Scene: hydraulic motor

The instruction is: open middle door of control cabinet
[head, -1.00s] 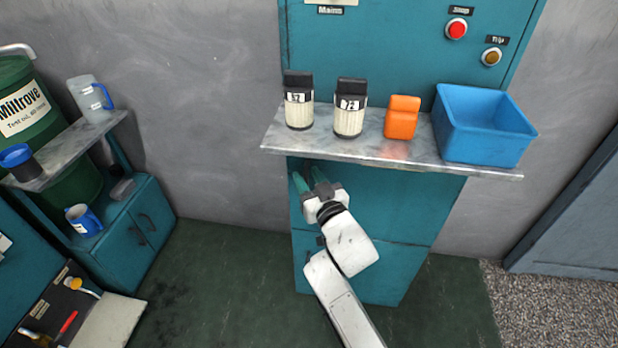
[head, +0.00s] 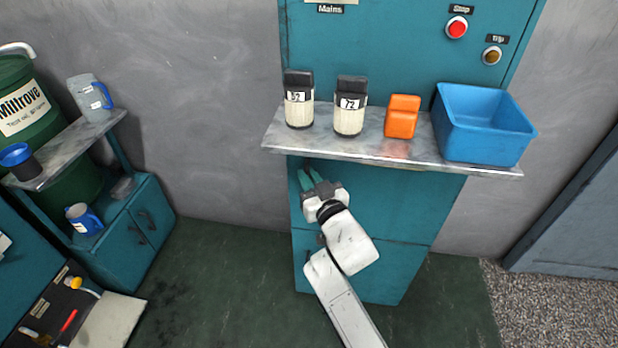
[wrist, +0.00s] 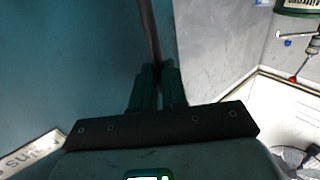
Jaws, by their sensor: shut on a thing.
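The teal control cabinet stands against the wall, with its middle door (head: 400,205) below the marble shelf. The door looks closed in the head view. My gripper (head: 309,178) is at the door's upper left edge, just under the shelf. In the wrist view its green fingers (wrist: 158,75) are close together at the lower end of a dark upright bar (wrist: 150,30), which looks like the door's handle. My gripper is shut on it. The fingers hide the gripped part, and the head view does not show the handle clearly.
The shelf (head: 400,155) juts out above my gripper, carrying two filter jars (head: 349,115), an orange block (head: 402,118) and a blue bin (head: 480,145). A lower door (head: 385,270) is beneath. A low teal cabinet (head: 125,235) stands left; floor between is clear.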

